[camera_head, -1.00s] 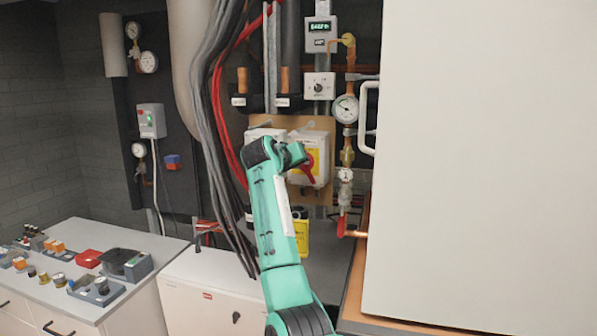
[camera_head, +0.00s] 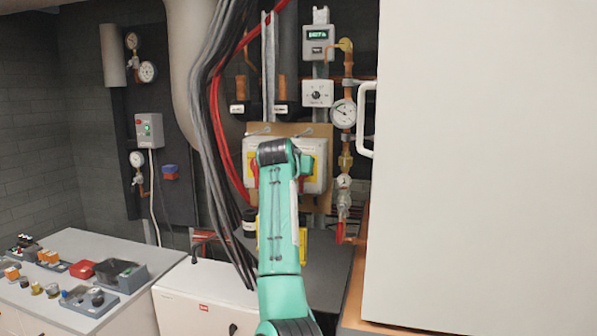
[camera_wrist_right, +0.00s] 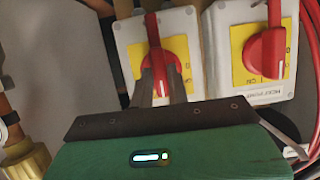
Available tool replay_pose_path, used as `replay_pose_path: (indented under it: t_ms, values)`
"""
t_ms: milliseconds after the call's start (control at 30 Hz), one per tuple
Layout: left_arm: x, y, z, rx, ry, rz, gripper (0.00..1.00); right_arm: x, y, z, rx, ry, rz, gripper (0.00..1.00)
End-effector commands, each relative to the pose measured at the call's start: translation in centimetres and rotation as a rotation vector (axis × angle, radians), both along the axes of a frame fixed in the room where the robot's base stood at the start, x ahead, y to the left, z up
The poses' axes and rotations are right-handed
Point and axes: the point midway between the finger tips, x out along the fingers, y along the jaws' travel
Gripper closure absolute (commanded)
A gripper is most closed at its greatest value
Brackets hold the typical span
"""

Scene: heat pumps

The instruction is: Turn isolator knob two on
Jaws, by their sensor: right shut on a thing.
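Two white isolator boxes with yellow plates and red knobs hang side by side on a wooden board. In the head view my right arm covers much of both boxes, the left one (camera_head: 252,147) and the right one (camera_head: 318,178). The right wrist view looks upside down against the head view. There my right gripper (camera_wrist_right: 160,88) is shut on the red knob (camera_wrist_right: 153,35) of the left-hand box, the right box in the head view. The other red knob (camera_wrist_right: 275,42) stands free, its handle upright in the wrist view. My left gripper is out of view.
Black and red cables (camera_head: 214,100) hang left of the boxes. Copper pipework with a gauge (camera_head: 343,113) runs to the right, beside a large white cabinet (camera_head: 480,150). A grey bench (camera_head: 55,300) with loose electrical parts stands at lower left.

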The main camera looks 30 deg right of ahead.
Motion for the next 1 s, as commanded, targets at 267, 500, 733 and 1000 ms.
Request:
replay_pose_path:
  t_ms: [267, 500, 733, 1000]
  values:
    - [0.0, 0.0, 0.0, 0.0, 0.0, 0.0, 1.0, 0.1, 0.1, -0.3, 0.007, 0.001, 0.001, 1.0]
    - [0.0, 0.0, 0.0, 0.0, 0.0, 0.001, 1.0, 0.0, 0.0, -0.2, 0.006, 0.001, 0.001, 0.62]
    - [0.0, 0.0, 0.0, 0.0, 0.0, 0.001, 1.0, 0.0, 0.1, -0.1, 0.003, 0.0, 0.0, 0.62]
    - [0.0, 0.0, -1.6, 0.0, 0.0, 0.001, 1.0, -1.8, 2.3, 0.8, 0.003, -0.005, 0.002, 0.62]
